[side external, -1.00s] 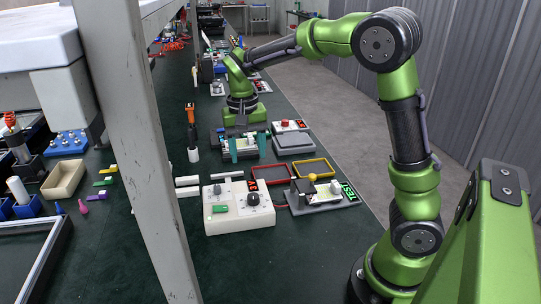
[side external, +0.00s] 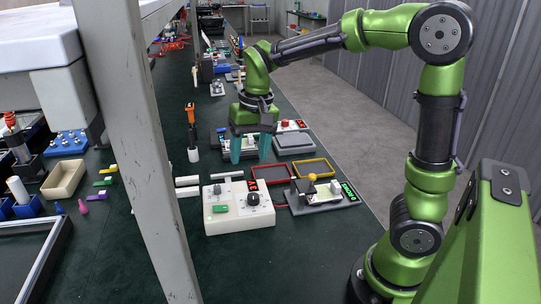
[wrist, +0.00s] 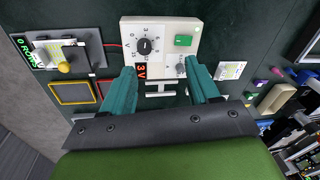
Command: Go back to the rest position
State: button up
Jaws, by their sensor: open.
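My gripper (side external: 251,147) is open, with its two teal fingers pointing down and apart, over the green bench in the side view. The wrist view also shows my gripper (wrist: 163,88), with nothing held between the fingers. Below and beyond the fingers in the wrist view is a white power supply box (wrist: 160,38) with a dial, a green switch and a red display. The same power supply box (side external: 239,219) stands nearer the camera in the side view. Behind my gripper in the side view is a small device on a base (side external: 222,140), partly hidden by the fingers.
A grey housing (side external: 293,142) lies right of my gripper. Red and yellow frames (side external: 313,168) and a test fixture with a green display (side external: 325,193) are nearer. A beige bin (side external: 64,178) sits left, and a grey post (side external: 140,150) stands in front. A black-and-orange tool (side external: 191,125) stands upright.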

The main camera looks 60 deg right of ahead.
jog(key=s+a+r+n+t, duration=0.1)
jog(key=s+a+t, duration=0.1)
jog(key=s, duration=0.4)
jog(key=s+a+r+n+t+y, duration=0.1)
jog(key=s+a+r+t, duration=0.1)
jog(key=s, duration=0.4)
jog(key=shift+s+a+r+t, duration=0.25)
jog(key=shift+a+t, duration=0.15)
jog(key=shift+t, duration=0.5)
dwell(2.5)
